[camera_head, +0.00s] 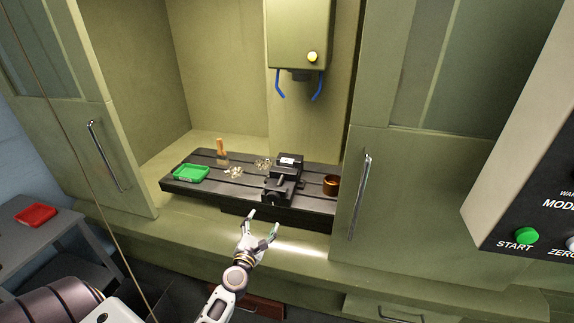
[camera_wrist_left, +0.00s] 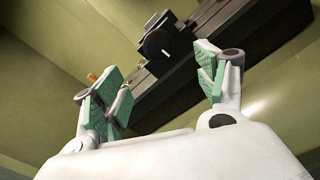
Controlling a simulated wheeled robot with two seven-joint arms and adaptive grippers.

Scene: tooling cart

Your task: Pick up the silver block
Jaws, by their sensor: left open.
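My left gripper (camera_head: 261,223) is open and empty in front of the machine bed, below the black vise (camera_head: 273,184). A small pale, silvery patch (camera_head: 287,161) shows on top of the vise; I cannot tell for sure that it is the silver block. In the left wrist view the open fingers (camera_wrist_left: 163,88) frame the dark vise (camera_wrist_left: 157,45), which is beyond them and apart from them. No block shows clearly in that view. My right gripper is not in view.
The slotted bed (camera_head: 205,186) holds a green tray (camera_head: 191,174), pale chips (camera_head: 233,172), a wooden-handled brush (camera_head: 221,150) and a brown cup (camera_head: 331,185). The spindle head (camera_head: 299,40) with blue hoses hangs above. Open doors with handles (camera_head: 359,196) flank the opening.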

